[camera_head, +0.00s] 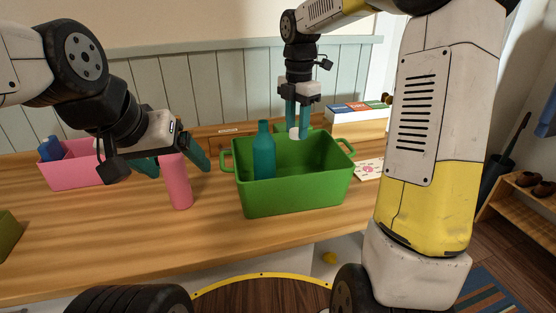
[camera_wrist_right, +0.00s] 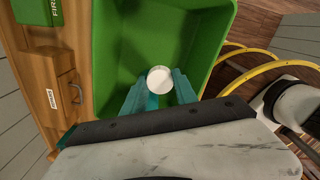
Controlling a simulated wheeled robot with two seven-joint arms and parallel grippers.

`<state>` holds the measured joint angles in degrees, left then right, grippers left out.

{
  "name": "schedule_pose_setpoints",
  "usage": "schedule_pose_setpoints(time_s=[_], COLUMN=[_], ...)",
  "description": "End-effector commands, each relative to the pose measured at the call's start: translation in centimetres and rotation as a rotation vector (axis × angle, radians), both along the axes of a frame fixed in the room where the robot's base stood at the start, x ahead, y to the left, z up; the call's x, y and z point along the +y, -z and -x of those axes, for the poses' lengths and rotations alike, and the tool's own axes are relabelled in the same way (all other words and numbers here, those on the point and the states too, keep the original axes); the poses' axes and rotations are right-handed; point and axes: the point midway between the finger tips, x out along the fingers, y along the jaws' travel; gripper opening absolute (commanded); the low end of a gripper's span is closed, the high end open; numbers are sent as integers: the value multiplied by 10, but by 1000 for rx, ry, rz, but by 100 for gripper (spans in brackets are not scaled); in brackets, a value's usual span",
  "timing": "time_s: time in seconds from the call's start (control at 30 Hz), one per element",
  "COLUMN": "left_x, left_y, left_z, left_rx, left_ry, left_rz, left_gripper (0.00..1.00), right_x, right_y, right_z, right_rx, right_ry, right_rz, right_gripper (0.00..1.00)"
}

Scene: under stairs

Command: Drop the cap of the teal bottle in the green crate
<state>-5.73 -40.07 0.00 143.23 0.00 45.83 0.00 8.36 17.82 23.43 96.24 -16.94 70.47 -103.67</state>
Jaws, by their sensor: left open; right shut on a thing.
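The teal bottle (camera_head: 264,155) stands upright inside the left part of the green crate (camera_head: 300,192), with no cap on its neck. My right gripper (camera_head: 296,132) points down over the crate, shut on a white cap. The cap (camera_wrist_right: 160,79) shows between its teal fingertips in the right wrist view, with the green crate (camera_wrist_right: 212,35) below. My left gripper (camera_head: 176,160) is open, its fingers on either side of a pink bottle (camera_head: 177,183) in the picture. Whether they touch it I cannot tell. The teal bottle is not clearly visible in the wrist view.
A pink bin (camera_head: 75,175) with blue things in it stands at the left. An olive object (camera_head: 8,235) sits at the left table edge. A box (camera_head: 355,112) and a card (camera_head: 369,169) lie right of the crate. The front of the wooden table (camera_head: 140,245) is clear.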

Motion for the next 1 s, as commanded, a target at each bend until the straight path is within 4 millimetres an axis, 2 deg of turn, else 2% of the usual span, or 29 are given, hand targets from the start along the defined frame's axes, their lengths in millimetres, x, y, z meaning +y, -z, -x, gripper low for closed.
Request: schedule_pose_setpoints(time_s=[0.17,0.63,1.0], left_x=[0,0,0], left_y=[0,0,0], left_z=[0,0,0], left_rx=[-1,-1,0], left_ry=[0,0,0], left_rz=[0,0,0], left_gripper=[83,83,83], right_x=[-2,-2,-1], right_y=[0,49,55], right_z=[-2,-2,-2], right_rx=[2,2,0], right_ry=[4,5,4], right_rz=[-1,-1,-1], right_gripper=[0,0,0])
